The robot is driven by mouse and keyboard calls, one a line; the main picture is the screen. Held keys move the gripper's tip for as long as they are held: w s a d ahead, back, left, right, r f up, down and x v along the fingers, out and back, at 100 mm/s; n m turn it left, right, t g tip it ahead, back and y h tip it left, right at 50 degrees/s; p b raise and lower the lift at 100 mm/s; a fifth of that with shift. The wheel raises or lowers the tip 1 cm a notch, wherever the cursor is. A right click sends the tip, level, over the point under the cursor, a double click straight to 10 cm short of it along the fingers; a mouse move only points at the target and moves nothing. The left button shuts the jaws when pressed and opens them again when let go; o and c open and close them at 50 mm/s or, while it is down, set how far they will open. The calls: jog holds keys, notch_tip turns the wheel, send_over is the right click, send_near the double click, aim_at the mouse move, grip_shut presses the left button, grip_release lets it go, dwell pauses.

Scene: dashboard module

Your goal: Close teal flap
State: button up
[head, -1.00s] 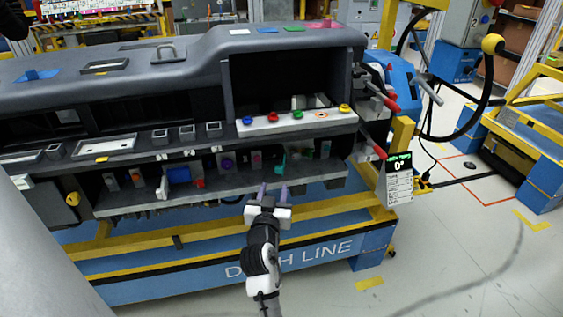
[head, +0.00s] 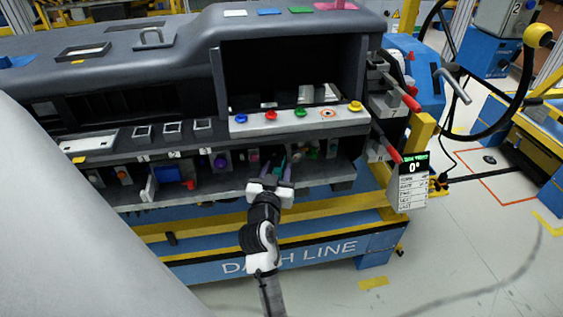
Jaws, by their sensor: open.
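The teal flap (head: 280,168) is a small teal piece in the lower compartment row under the dashboard's front ledge. Only part of it shows, between and behind my fingers. My gripper (head: 277,172) is open, with its two purple-grey fingers pointing into the compartment on either side of the teal piece. I cannot tell whether the fingers touch it, or the flap's exact angle.
The white button ledge (head: 297,121) with coloured knobs juts out above my gripper. A purple knob (head: 220,162) and a blue block (head: 167,174) sit left in the same row. Red-handled levers (head: 386,152) stand at the right end. Open floor lies at right.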

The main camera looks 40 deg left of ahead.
jog(key=shift+w+a, duration=0.15)
grip_shut()
dwell(0.4)
